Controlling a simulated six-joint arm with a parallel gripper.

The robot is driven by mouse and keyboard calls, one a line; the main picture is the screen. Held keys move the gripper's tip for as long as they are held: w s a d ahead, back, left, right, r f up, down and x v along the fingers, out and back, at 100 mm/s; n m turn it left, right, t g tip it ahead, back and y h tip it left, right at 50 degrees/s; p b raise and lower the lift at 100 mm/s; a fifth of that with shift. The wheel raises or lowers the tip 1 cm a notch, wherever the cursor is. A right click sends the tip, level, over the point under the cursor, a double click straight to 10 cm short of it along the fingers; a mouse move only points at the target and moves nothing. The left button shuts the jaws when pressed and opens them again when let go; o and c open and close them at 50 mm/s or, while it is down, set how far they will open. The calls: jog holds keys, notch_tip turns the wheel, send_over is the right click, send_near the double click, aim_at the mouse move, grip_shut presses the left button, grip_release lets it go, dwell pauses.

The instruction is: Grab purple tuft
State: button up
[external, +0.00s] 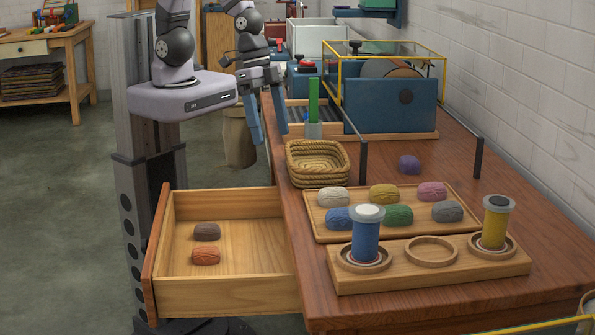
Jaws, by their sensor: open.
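The purple tuft (409,165) is a small rounded wool skein. It lies on the bare tabletop, behind and apart from the wooden tray (318,227). My gripper (268,137) is open and empty. In the picture it appears left of the purple tuft, above the table's left edge, with its two blue-grey fingers pointing down. The gripper is well apart from the tuft.
The tray holds several skeins, including a pink one (432,191). A woven basket (317,163) and a green stick (313,100) stand near the gripper. Dark posts (363,162) (478,158) flank the tuft. An open drawer (240,240) holds brown and orange skeins.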

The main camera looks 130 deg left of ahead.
jog(key=w+a+t, duration=0.1)
jog(key=w+a, duration=0.1)
jog(key=w, duration=0.1)
jog(key=w+a+f+n+t+y, duration=0.1)
jog(key=w, duration=0.2)
jog(key=w+a+n+t, duration=0.1)
jog(key=w+a, duration=0.1)
jog(key=w, duration=0.1)
jog(key=shift+a+f+b, duration=0.3)
jog(key=shift+b, duration=0.05)
jog(key=w+a+n+t+y, duration=0.1)
jog(key=w+a+y, duration=0.1)
jog(key=w+a, duration=0.15)
jog(key=n+t+y+b, duration=0.1)
jog(key=n+y, duration=0.3)
jog(key=y, duration=0.2)
send_near(402, 158)
notch_tip(402, 158, up, 5)
jog(key=w+a, duration=0.2)
notch_tip(402, 158, down, 6)
jog(key=shift+s+d+f, duration=0.15)
jog(key=shift+d, duration=0.05)
jog(key=shift+x, duration=0.8)
jog(key=shift+w+a+f, duration=0.3)
jog(key=shift+w+f, duration=0.05)
jog(key=shift+f, duration=0.1)
jog(key=shift+p+x, duration=0.6)
jog(key=shift+x, duration=1.9)
